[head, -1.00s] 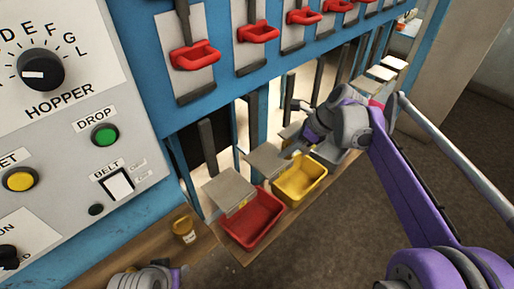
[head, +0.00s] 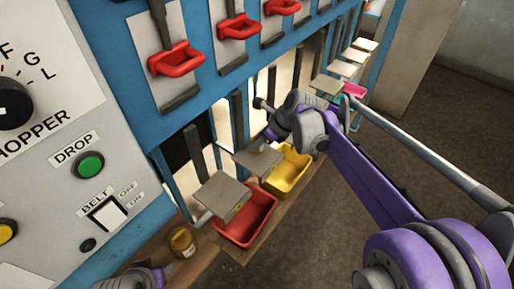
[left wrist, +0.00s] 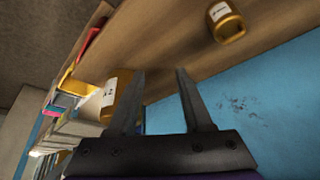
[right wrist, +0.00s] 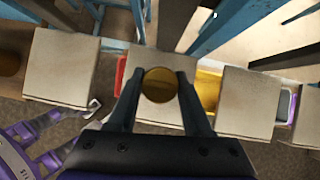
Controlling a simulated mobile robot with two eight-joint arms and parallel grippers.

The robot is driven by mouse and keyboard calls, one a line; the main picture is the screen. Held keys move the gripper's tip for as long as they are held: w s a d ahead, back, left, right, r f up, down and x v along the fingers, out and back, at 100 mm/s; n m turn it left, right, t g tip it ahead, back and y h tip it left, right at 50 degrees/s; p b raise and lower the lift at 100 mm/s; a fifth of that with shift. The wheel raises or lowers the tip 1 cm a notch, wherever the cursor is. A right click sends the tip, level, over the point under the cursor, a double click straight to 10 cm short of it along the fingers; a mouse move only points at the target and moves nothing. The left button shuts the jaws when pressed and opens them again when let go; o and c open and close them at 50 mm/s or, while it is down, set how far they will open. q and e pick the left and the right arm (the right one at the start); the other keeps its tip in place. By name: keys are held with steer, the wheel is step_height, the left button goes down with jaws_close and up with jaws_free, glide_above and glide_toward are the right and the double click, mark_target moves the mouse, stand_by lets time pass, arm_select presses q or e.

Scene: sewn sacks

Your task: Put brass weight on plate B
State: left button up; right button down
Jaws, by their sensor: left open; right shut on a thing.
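My right gripper (head: 266,140) is shut on a brass weight (right wrist: 160,86), seen end-on as a round disc between the fingers in the right wrist view. It is over the second grey plate (right wrist: 150,117) from the left; whether the weight touches it I cannot tell. No letter shows on the plates, so I cannot tell which is B. My left gripper (left wrist: 160,80) is open and empty. In the left wrist view a labelled brass weight (left wrist: 118,95) stands by its left finger, and another (left wrist: 225,20) is at the top. The head view shows one brass weight (head: 181,241) on the wooden ledge.
The first plate (head: 221,193) is above a red bin (head: 247,220); a yellow bin (head: 290,172) is to its right. More plates continue farther back. The blue panel with red handles (head: 175,60) and posts borders the plates. Open floor lies to the right.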

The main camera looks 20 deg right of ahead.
steer(key=shift+f, duration=1.45)
steer(key=shift+f, duration=0.15)
steer(key=shift+c, duration=1.7)
jaws_free()
steer(key=v, duration=1.2)
steer(key=s+f+n+h, duration=0.1)
steer(key=s+f+n, duration=0.3)
steer(key=s+n, duration=0.3)
steer(key=s+a+f+n+h, duration=0.1)
steer(key=s+f+n+h, duration=0.1)
steer(key=s+f+n, duration=0.3)
steer(key=s+f+n+h, duration=0.1)
steer(key=s+f+n, duration=0.3)
steer(key=s+n, duration=0.7)
steer(key=n, duration=0.4)
steer(key=shift+a+f+t+h, duration=0.3)
steer(key=shift+a, duration=0.05)
